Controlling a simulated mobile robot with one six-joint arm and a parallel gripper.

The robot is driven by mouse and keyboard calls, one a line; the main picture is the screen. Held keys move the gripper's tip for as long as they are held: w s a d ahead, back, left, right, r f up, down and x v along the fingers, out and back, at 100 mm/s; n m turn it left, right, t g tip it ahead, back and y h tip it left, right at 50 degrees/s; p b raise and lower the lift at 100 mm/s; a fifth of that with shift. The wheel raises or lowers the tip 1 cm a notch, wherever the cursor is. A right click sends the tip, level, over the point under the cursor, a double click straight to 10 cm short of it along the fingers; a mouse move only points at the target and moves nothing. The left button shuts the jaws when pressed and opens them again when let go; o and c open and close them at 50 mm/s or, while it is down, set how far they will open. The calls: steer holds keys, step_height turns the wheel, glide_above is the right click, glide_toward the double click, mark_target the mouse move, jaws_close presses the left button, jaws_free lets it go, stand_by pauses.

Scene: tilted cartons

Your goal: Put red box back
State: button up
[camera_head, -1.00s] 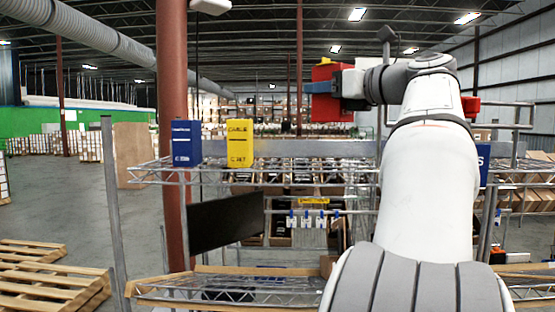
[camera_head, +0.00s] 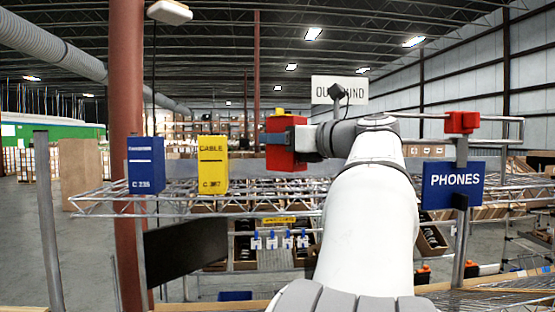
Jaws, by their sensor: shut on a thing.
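A red box (camera_head: 284,156) hangs upright in my gripper (camera_head: 290,138), which is shut on it. A blue finger lies across its front, and my arm reaches it from the right. The box shows to the right of the yellow box (camera_head: 213,165), with a gap between them. Its bottom edge looks higher than the yellow box's bottom; I cannot tell whether it touches anything. The yellow box and a blue box (camera_head: 146,165) stand upright, apart, on the wire shelf (camera_head: 105,201). The far finger is hidden.
A grey post (camera_head: 49,225) and a red-brown column (camera_head: 127,90) are at left. A blue PHONES sign (camera_head: 453,186) and a small red block (camera_head: 462,122) are on a post at right. A dark panel (camera_head: 188,253) hangs below the shelf. The shelf right of the yellow box looks clear.

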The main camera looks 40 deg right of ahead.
mark_target(280, 155)
steer(key=shift+f, duration=1.85)
steer(key=shift+s+a, duration=0.1)
steer(key=shift+f, duration=0.15)
steer(key=o, duration=1.1)
steer(key=shift+c, duration=0.2)
steer(key=shift+r, duration=0.3)
steer(key=b+v, duration=0.2)
steer(key=v, duration=1)
steer(key=shift+b, duration=0.35)
